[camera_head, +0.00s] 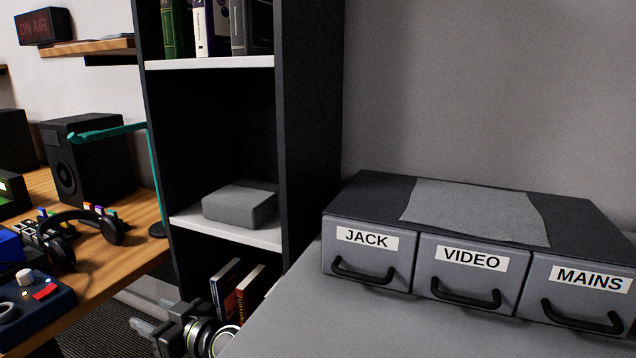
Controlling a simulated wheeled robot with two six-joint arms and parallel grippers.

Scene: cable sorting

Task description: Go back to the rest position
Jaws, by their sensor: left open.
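My left gripper (154,317) shows at the bottom edge of the head view, left of the grey table. Its two fingers are apart and point left, with nothing seen between them. It is well away from the drawer unit (380,188). That unit has three grey drawers in a row, labelled JACK (368,254), VIDEO (470,273) and MAINS (580,296). All three look shut, each with a black handle. My right gripper is out of view. No cable shows.
The grey table (330,320) is bare in front of the drawers. A black shelf (309,130) with books and a grey box (240,202) stands behind my left gripper. A wooden desk (135,252) at left holds headphones (100,221), a speaker (88,160) and a teal lamp (154,180).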

